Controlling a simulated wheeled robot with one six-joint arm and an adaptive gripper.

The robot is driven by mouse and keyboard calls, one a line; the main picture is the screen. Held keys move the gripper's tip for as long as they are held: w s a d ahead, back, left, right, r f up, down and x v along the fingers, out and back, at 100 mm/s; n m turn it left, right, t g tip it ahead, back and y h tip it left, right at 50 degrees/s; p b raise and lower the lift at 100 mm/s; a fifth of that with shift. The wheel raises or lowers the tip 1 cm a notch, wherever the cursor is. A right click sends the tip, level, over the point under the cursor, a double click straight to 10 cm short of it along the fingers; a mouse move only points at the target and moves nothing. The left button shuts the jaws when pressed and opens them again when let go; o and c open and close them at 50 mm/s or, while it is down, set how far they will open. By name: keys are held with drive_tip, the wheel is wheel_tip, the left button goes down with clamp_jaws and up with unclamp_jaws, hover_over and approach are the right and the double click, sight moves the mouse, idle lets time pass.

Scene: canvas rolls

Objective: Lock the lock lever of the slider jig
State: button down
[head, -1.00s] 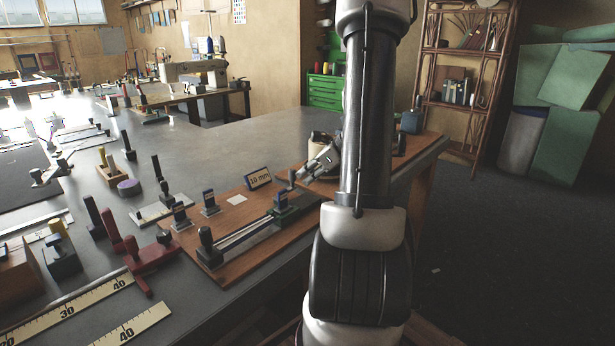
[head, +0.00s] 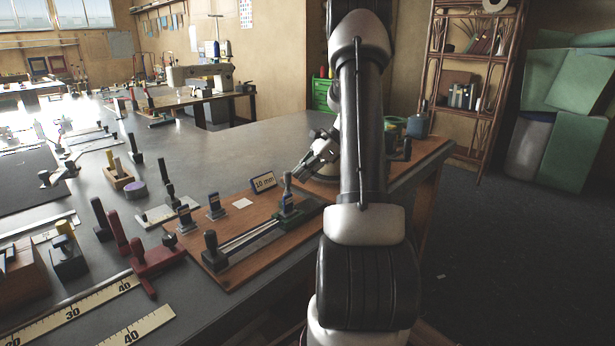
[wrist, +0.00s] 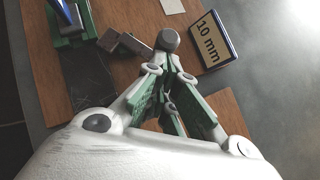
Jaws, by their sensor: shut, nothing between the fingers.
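The slider jig (head: 214,270) is a brown board with metal rails. A green carriage (head: 290,217) with a small blue-marked post sits at the rails' right end; it also shows at the upper left of the wrist view (wrist: 72,25). A dark lever knob (head: 287,177) stands above the carriage in the head view. In the wrist view a grey rounded knob (wrist: 167,40) lies just beyond my fingertips. I cannot tell if they touch it. My gripper (head: 301,175) is shut and empty, right of the carriage; its green-padded fingers (wrist: 168,73) converge in the wrist view.
A "10 mm" sign (head: 263,182) stands behind the carriage, close to my gripper.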

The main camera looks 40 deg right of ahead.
drive_tip(key=shift+w+a+n+g, duration=0.2)
drive_tip(key=shift+w+n+g, duration=0.2)
drive_tip(key=shift+w+n, duration=0.25)
drive_tip(key=shift+w+a, duration=0.45)
drive_tip(key=shift+w, duration=0.35)
drive_tip(key=v, duration=1.2)
drive_tip(key=shift+f, duration=0.1)
